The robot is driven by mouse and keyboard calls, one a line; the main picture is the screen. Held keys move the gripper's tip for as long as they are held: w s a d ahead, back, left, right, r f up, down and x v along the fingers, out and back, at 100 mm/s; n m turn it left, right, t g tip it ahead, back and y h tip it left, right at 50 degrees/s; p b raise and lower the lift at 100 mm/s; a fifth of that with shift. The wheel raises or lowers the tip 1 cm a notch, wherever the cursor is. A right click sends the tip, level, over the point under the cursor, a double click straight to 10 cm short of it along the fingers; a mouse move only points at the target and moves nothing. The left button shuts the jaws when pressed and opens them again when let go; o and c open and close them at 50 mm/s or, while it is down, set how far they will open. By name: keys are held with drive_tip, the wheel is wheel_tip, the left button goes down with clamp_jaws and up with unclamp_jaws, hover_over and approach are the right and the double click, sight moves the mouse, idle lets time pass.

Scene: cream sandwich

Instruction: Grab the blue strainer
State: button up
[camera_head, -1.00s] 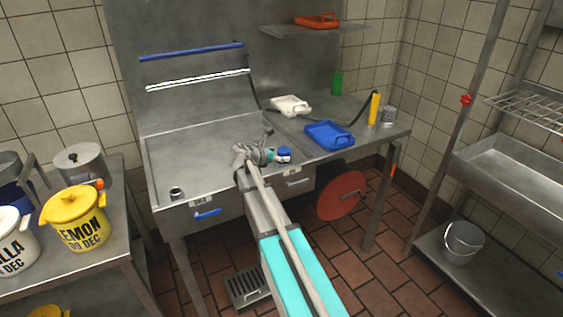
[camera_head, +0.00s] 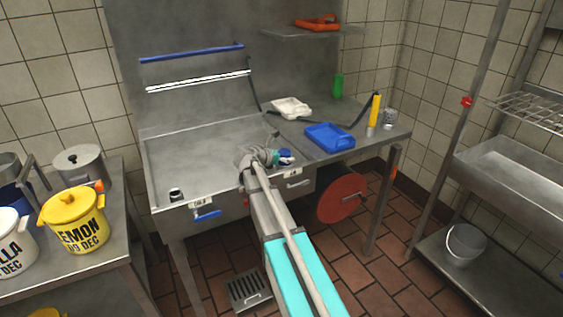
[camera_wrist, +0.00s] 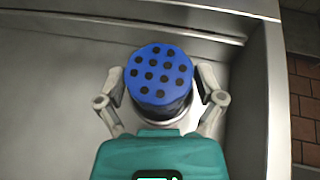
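The blue strainer has a round blue top with dark holes and a dark body under it. In the wrist view the strainer (camera_wrist: 160,72) sits between the two fingertips of my gripper (camera_wrist: 160,84), which flank it closely on both sides. I cannot tell whether the fingers press on it. A grey ring shows at its lower end, partly hidden by the teal gripper body. In the head view the strainer (camera_head: 285,154) is small, at the right front corner of the sink. My gripper (camera_head: 276,156) reaches it from the left.
The sink (camera_head: 205,160) walls rise close by. To the right, the counter holds a blue tray (camera_head: 330,137), a white tray (camera_head: 291,107) and a yellow cylinder (camera_head: 375,109). A red disc (camera_head: 341,195) hangs below. The sink's middle is clear.

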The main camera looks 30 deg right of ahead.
drive_tip(key=c, duration=0.7)
drive_tip(key=shift+r, duration=0.1)
wheel_tip(320, 180, up, 3)
drive_tip(key=p, duration=0.2)
drive_tip(key=shift+f+p, duration=0.2)
drive_tip(key=shift+p, duration=0.2)
drive_tip(key=shift+s+a+r+p, duration=0.1)
drive_tip(key=shift+s+r+p, duration=1.6)
drive_tip(key=shift+s, duration=0.65)
drive_tip(key=shift+s+r+p, duration=1.7)
drive_tip(key=shift+s, duration=0.6)
drive_tip(key=shift+s+a+r+p, duration=0.1)
drive_tip(key=shift+s+r+p, duration=1.6)
drive_tip(key=shift+s, duration=0.65)
